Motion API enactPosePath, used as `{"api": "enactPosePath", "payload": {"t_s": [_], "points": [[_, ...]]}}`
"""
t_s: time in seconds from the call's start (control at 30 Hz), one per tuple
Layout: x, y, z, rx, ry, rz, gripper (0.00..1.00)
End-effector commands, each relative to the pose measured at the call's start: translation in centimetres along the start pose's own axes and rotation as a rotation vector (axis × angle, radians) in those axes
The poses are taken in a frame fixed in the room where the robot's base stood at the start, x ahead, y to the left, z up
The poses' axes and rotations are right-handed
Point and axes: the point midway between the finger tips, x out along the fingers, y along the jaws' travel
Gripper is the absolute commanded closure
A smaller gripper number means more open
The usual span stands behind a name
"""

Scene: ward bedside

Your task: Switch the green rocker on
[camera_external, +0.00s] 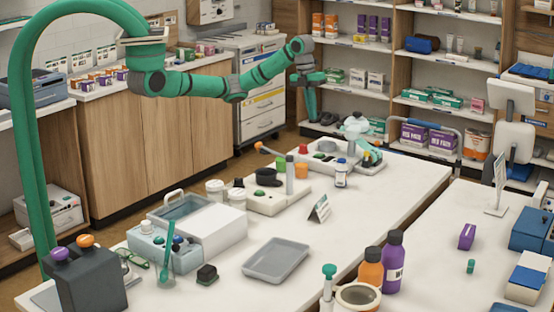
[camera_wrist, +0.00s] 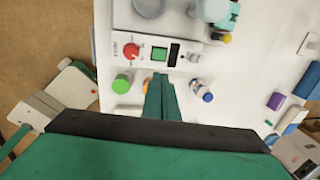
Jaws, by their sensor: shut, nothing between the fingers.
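The green rocker (camera_wrist: 159,53) shows as a small green patch on the front panel of a white device (camera_wrist: 146,66) in the wrist view. It sits between a red knob (camera_wrist: 131,51) and a black slot (camera_wrist: 174,54). I cannot tell which way it is tipped. The white device also shows in the external view (camera_external: 322,163), where the rocker is not clear. My gripper (camera_wrist: 160,80) is shut and empty, its green fingers pointing toward the panel just below the rocker in the wrist picture. In the external view my gripper (camera_external: 311,115) hangs above the bench, apart from the device.
A green-topped cylinder (camera_wrist: 121,84) and a white bottle with a blue cap (camera_wrist: 204,94) stand on either side of the fingers in the wrist view. A grey tray (camera_external: 276,260) lies nearer on the bench.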

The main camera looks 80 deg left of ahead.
Motion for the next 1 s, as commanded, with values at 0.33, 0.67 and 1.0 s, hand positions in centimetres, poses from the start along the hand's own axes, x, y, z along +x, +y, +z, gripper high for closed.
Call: {"api": "enactPosePath", "payload": {"t_s": [0.33, 0.67, 1.0], "points": [[-0.1, 0.0, 0.0, 0.0, 0.001, 0.0, 1.0], [-0.1, -1.4, 1.4, 0.0, 0.0, -0.003, 1.0], [0.9, -1.3, 1.4, 0.0, 0.0, -0.002, 1.0]]}}
